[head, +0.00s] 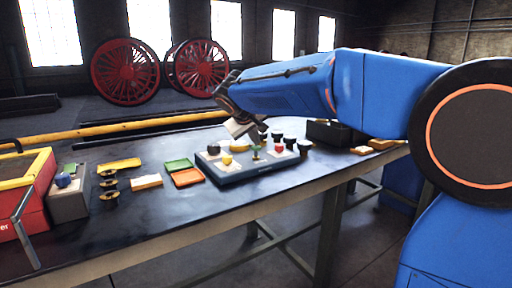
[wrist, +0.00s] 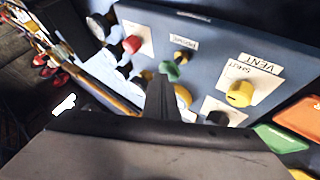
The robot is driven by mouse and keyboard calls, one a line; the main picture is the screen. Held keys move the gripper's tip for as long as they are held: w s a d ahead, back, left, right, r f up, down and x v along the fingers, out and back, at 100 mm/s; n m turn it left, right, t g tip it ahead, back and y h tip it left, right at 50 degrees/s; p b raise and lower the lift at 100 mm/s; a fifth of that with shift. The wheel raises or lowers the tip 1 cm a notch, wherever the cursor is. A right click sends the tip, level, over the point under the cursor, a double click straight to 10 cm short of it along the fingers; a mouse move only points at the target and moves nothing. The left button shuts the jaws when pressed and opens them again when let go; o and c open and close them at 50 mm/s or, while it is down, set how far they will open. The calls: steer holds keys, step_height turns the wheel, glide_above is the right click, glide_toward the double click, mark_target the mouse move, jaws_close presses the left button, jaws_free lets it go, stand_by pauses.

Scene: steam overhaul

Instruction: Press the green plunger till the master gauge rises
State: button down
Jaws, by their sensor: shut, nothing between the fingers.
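The blue panel (head: 264,172) stands on the dark bench, and its green plunger (head: 255,153) rises from the middle. In the wrist view the green plunger (wrist: 169,71) sits by a small white label. My gripper (head: 262,137) is shut and empty, pointing down over the panel. In the wrist view its dark fingertips (wrist: 160,82) overlap the near edge of the plunger; I cannot tell whether they touch it. A round dial (wrist: 98,27), possibly a gauge, stands at the panel's far edge; its needle is not readable.
The panel also carries a red knob (wrist: 132,44) and a yellow knob (wrist: 240,93) marked VENT and SHUT.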

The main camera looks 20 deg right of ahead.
mark_target(255, 148)
steer(key=shift+f, duration=1.05)
stand_by(0.9)
steer(key=shift+r, duration=1.75)
steer(key=shift+r, duration=2.5)
steer(key=s+d+f+g+y, duration=0.1)
steer(key=s+d+f, duration=0.25)
steer(key=s, duration=0.45)
steer(key=s+d+f+m, duration=0.1)
steer(key=s+d+f, duration=0.1)
steer(key=s+f, duration=0.35)
steer(key=s+d+f+g+y, duration=0.1)
steer(key=s+d+f, duration=0.15)
steer(key=s, duration=0.65)
steer(key=s+f+m+g+y, duration=0.1)
steer(key=s+f+m+y, duration=0.1)
steer(key=s+f, duration=1.4)
steer(key=s, duration=0.3)
steer(key=shift+s+a+y, duration=0.15)
steer(key=shift+s+y, duration=0.15)
steer(key=shift+s, duration=0.1)
